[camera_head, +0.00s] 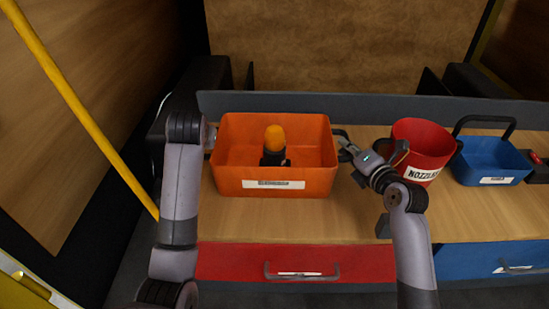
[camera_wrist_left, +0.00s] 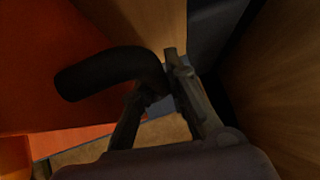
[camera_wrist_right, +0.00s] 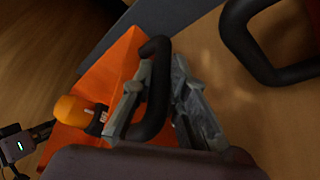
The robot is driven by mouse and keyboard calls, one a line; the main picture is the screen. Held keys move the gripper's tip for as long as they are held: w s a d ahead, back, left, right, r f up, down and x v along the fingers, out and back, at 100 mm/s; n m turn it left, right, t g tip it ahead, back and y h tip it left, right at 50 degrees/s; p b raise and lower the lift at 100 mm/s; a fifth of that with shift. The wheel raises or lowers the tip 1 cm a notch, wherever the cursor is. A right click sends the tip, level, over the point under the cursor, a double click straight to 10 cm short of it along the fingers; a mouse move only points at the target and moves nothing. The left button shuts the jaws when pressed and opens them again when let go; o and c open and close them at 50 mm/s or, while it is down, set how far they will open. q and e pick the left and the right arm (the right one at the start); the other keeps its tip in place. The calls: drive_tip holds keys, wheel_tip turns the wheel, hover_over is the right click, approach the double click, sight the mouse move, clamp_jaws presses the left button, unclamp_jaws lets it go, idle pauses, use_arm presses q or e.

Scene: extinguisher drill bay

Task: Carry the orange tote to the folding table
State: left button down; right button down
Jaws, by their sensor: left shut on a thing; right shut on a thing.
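The orange tote (camera_head: 231,178) is upright over the wooden bench top, with a pale label on its front. I cannot tell whether its base touches the wood. Inside stands a dark object with an orange cap (camera_head: 275,138), its lower part hidden. My left gripper (camera_wrist_left: 160,85) is shut on the tote's black left handle (camera_wrist_left: 92,77); in the head view my arm mostly hides it. My right gripper (camera_head: 348,156) is shut on the black right handle, which also shows between its fingers in the right wrist view (camera_wrist_right: 157,100). I see no folding table.
A red bucket (camera_head: 425,140) with a "NOZZLE" label stands just right of my right gripper. A blue tote (camera_head: 490,165) with a black handle is beyond it. The bench (camera_head: 300,222) has red and blue drawers and a grey back ledge. A yellow bar (camera_head: 80,108) slants at left.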

idle(0.4)
